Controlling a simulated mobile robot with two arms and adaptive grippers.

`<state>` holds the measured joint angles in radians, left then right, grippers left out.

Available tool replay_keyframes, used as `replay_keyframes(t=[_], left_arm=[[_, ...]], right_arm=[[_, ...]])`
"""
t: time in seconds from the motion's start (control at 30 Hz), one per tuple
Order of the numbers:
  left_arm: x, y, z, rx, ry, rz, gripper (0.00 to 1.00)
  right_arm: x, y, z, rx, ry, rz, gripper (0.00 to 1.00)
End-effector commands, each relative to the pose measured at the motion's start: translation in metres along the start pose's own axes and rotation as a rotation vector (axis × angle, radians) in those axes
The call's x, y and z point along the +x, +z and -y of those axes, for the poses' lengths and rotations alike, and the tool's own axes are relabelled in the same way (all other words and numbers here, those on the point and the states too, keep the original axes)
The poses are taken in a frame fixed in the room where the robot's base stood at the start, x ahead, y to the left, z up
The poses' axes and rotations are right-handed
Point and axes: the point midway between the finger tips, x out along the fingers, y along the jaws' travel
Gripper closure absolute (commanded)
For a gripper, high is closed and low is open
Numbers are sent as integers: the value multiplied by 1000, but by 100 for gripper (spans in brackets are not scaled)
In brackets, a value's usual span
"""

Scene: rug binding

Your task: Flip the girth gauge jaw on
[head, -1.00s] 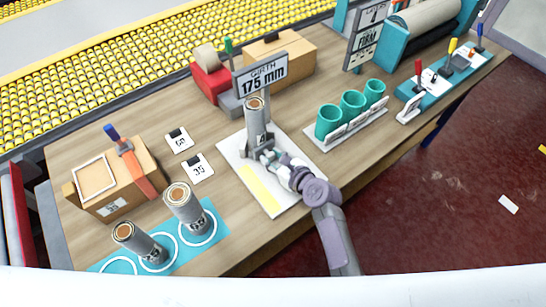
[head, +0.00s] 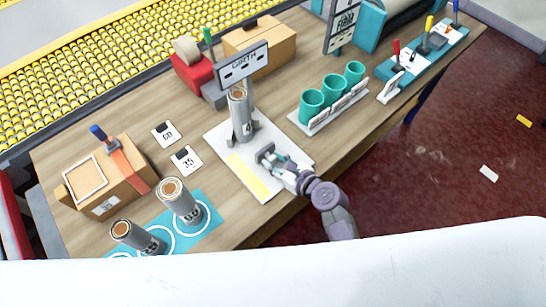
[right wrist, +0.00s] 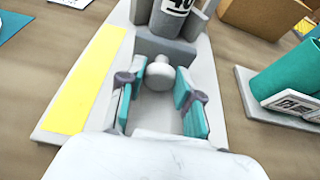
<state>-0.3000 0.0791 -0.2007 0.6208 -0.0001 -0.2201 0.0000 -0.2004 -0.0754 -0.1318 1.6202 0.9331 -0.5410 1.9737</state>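The girth gauge is a white plate (head: 216,137) with a yellow strip. Its sign (head: 243,73) reads GIRTH with dashes. A grey roll (head: 240,118) stands upright at its far end; in the right wrist view the roll (right wrist: 180,12) shows a label, partly cut off. The grey jaw (head: 264,152) is apart from the roll, on the near side. My right gripper (head: 274,157) is at the jaw. My left gripper is not in view.
Teal cups (head: 330,92) stand in a rack right of the gauge. Two more rolls (head: 178,200) (head: 130,236) stand on a blue mat (head: 207,227) at front left. Number cards (head: 186,160) lie left of the plate. A cardboard box (head: 110,180) is at far left.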

Motion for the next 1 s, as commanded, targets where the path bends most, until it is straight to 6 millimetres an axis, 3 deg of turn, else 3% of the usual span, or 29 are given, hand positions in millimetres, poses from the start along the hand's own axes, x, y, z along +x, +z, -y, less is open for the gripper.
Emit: replay_keyframes(t=[0.03,0.13,0.17,0.57,1.0], left_arm=[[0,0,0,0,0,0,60],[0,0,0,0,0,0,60],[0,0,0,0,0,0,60],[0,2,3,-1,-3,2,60],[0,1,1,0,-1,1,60]], right_arm=[[-1,-4,0,0,1,-7,59],[-1,-3,0,0,1,-6,43],[-1,-3,0,0,1,-6,41],[-10,-2,0,0,-1,-4,41],[-97,-3,0,0,0,-6,41]])
